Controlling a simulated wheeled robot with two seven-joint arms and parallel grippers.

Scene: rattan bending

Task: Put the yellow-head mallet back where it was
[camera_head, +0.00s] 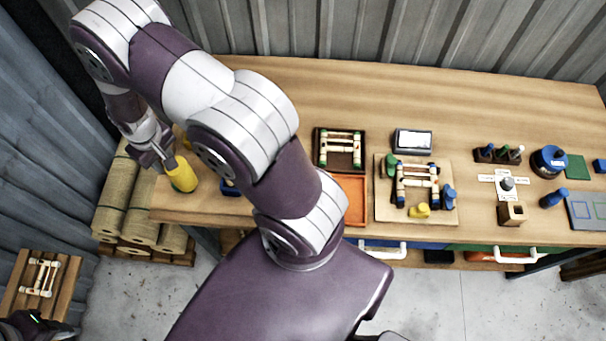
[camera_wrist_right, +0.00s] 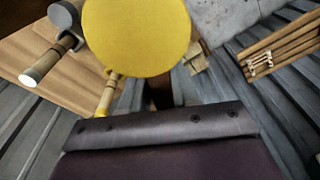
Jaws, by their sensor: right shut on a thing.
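The yellow-head mallet (camera_head: 182,176) is held by my right gripper (camera_head: 160,156), whose arm reaches across to the left of the head view. The yellow head hangs at the left end of the workbench (camera_head: 330,85); whether it touches the bench is unclear. In the right wrist view the round yellow head (camera_wrist_right: 137,35) fills the upper middle, and the fingertips are not clearly seen.
A slatted wooden stand (camera_head: 40,285) with a small rattan frame is at lower left. The bench holds a dark tray (camera_head: 320,160), an orange tray (camera_head: 354,190) and a bending board (camera_head: 385,212). The bench's back is clear.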

